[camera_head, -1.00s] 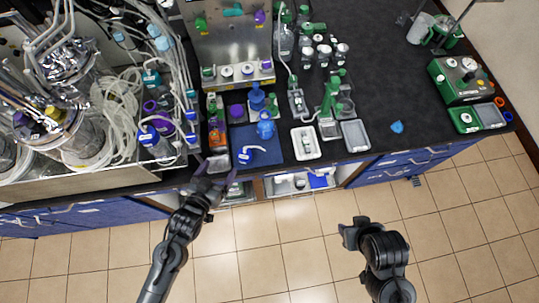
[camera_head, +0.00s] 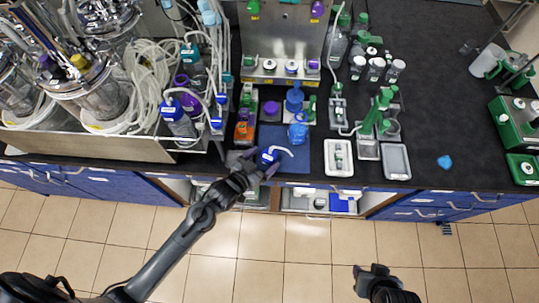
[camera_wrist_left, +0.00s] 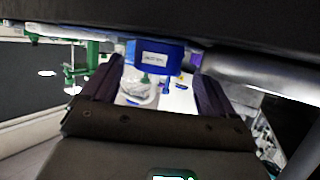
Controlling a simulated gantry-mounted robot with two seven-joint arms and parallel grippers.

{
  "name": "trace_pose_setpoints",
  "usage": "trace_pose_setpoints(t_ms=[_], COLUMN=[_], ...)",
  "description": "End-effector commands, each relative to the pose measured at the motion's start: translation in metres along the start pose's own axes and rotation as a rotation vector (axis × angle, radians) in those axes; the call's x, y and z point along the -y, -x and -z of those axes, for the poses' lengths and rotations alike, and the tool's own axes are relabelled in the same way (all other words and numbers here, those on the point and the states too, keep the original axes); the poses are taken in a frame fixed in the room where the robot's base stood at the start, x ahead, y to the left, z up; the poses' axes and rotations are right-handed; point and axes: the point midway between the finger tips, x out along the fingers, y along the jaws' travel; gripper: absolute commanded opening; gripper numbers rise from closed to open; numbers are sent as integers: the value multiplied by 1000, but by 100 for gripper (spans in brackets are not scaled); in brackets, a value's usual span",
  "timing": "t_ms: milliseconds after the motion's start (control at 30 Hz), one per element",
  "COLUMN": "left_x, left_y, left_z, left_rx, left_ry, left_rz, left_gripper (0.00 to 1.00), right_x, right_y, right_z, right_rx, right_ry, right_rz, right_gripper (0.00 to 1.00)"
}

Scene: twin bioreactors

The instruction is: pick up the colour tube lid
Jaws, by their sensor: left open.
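The colour tube lid is a blue cap (camera_head: 268,156) with a white label and a pale curved tube, on the blue mat (camera_head: 297,137) near the bench's front edge. In the left wrist view the blue lid (camera_wrist_left: 152,57) shows ahead, between my two dark fingers. My left gripper (camera_head: 257,165) is open right at the lid; I cannot tell whether a finger touches it. It also shows in the left wrist view (camera_wrist_left: 155,80). My right gripper (camera_head: 373,272) hangs low over the floor, away from the bench; its jaws are too small to read.
Blue bottles (camera_head: 298,128) stand behind the lid, and an orange-labelled bottle (camera_head: 244,128) stands to the left. A white tray (camera_head: 339,171) and a grey tray (camera_head: 396,176) lie to the right. The bioreactor with tubing (camera_head: 95,95) fills the left side.

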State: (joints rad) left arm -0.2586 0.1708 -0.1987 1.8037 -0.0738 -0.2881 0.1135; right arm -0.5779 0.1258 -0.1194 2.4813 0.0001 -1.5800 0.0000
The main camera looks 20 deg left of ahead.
Motion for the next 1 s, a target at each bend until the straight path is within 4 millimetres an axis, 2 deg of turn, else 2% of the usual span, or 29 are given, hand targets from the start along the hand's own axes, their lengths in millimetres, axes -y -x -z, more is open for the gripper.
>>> trace_pose_setpoints(t_ms=[167,433,767,800,1000], left_x=[-2,-3,-4,-4,-3], left_y=[-13,-46,-52,-52,-52], left_z=[2,4,4,4,4], left_rx=[-1,0,0,0,0], left_ry=[1,-1,-1,-1,-1], left_rz=[0,0,0,0,0], left_gripper=[88,88,88,86,56], right_x=[2,3,3,3,1], right_y=[-1,-4,-4,-4,-5], right_z=[0,-2,-2,-2,-3], right_rx=[1,2,3,3,4], right_ry=[-4,-9,-8,-7,-1], right_rz=[4,9,8,7,2], right_gripper=[43,43,43,43,43])
